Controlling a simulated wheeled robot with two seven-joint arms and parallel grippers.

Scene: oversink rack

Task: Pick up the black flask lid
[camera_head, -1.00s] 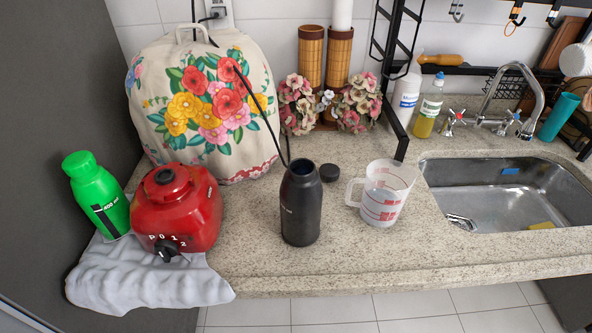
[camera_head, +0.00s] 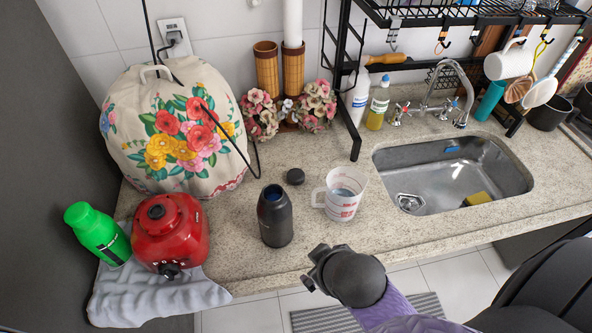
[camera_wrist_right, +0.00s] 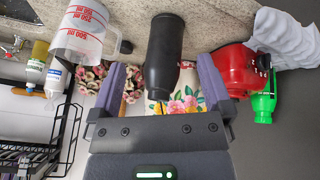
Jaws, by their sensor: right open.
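The black flask lid (camera_head: 295,176) lies on the stone counter, behind and slightly right of the black flask (camera_head: 275,216). The flask stands upright with its mouth uncovered. My right gripper (camera_head: 320,265) is in front of the counter's front edge, right of the flask and apart from it and the lid. In the right wrist view, which is upside down, the open empty fingers (camera_wrist_right: 160,68) frame the flask (camera_wrist_right: 164,55) farther off. My left gripper is not in view.
A clear measuring jug (camera_head: 344,192) stands right of the lid, near the sink (camera_head: 420,180). A red blender base (camera_head: 170,232) and green bottle (camera_head: 97,233) stand left, by a grey cloth (camera_head: 150,300). A floral cover (camera_head: 178,125) and flowers (camera_head: 258,115) are behind.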

